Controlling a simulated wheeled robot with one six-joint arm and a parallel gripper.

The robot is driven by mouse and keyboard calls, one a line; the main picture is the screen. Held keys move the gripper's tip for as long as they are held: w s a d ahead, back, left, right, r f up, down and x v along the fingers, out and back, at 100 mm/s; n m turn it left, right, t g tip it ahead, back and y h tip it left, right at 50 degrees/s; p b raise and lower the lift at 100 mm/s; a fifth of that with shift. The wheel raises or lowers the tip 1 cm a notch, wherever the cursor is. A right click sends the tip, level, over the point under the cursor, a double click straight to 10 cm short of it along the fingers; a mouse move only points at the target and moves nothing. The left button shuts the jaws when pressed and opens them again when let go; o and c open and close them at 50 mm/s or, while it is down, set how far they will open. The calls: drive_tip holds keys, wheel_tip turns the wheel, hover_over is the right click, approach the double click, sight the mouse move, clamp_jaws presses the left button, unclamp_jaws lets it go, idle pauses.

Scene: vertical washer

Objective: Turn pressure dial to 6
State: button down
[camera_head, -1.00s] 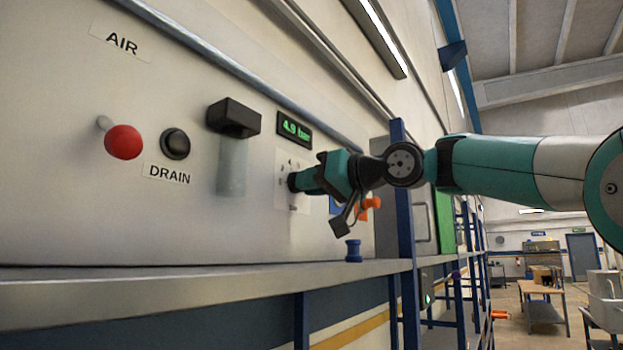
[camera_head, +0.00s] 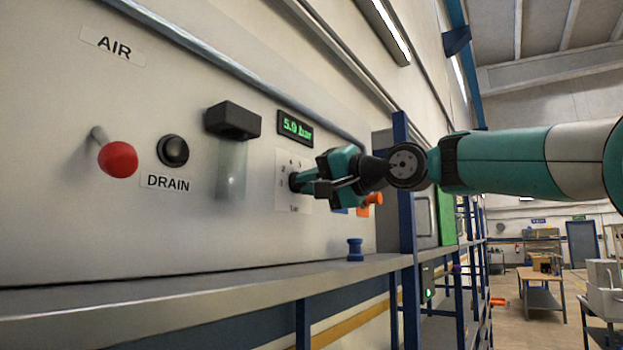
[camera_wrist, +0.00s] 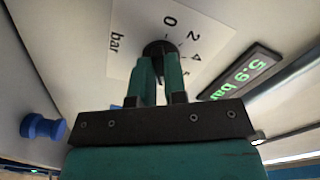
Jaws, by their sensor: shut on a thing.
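The pressure dial's black knob (camera_wrist: 157,47) sits on a white scale plate (camera_wrist: 129,40) with 0, 2, 4 and "bar" visible. My gripper (camera_wrist: 160,62) is shut on the knob, with one green finger on each side of it. In the head view my gripper (camera_head: 297,182) reaches the plate (camera_head: 282,163) from the right and hides most of the knob. The green digital display (camera_head: 295,127) above the plate is lit. In the wrist view the display (camera_wrist: 243,72) reads 5.9 bar. The knob's pointer cannot be made out.
Left of the dial are a dark-capped clear cylinder (camera_head: 231,150), a black DRAIN button (camera_head: 173,151) and a red-knobbed AIR lever (camera_head: 118,159). A blue spool-shaped piece (camera_head: 355,249) stands on the shelf (camera_head: 200,290) below. A blue upright (camera_head: 404,190) and an orange part (camera_head: 372,199) are to the right.

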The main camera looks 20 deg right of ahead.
drive_tip(key=shift+d+r, duration=0.1)
drive_tip(key=shift+r, duration=0.15)
idle(0.3)
drive_tip(key=c, duration=1.3)
unclamp_jaws()
drive_tip(key=shift+o, duration=0.7)
drive_tip(key=shift+f, duration=0.15)
